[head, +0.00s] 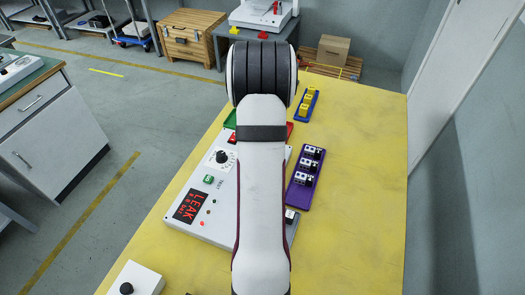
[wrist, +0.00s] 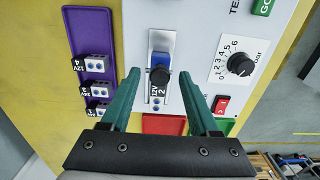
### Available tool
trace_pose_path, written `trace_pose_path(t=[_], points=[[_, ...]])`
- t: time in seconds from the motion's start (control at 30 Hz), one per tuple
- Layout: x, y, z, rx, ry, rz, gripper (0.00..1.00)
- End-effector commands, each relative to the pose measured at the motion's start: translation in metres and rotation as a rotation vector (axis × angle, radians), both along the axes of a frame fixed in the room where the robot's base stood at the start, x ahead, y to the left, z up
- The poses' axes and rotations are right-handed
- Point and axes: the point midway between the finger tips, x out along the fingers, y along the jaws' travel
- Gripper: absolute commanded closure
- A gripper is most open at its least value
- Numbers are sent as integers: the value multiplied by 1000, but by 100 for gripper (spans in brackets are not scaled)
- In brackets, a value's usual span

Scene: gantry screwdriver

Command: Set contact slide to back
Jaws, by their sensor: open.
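The contact slide, a blue block (wrist: 162,60) with a black knob (wrist: 160,75), sits in a pale slot on the white panel (wrist: 200,35) in the wrist view. A module marked "12V 2" (wrist: 157,92) sits against the knob on the side toward my gripper. My gripper (wrist: 160,74) is open, with its two teal fingers apart on either side of the knob and module. I cannot tell how far the fingertips are above the panel. In the head view my arm covers the slide; the panel (head: 225,205) shows beside it.
A purple tray (wrist: 97,50) with several 12V modules lies left of the panel in the wrist view. A dial (wrist: 240,64), a red switch (wrist: 221,105) and red (wrist: 163,124) and green trays are close by. The panel display (head: 190,206) reads LEAK. Yellow table (head: 360,200) is free at right.

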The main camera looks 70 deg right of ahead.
Motion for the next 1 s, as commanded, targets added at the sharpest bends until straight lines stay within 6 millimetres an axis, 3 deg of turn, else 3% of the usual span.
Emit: trace_pose_path(t=[0.07, 0.4, 1.0], points=[[0, 0, 0, 0, 0, 0, 40], [0, 0, 1, 0, 0, 0, 100], [0, 0, 1, -1, -1, 0, 100]])
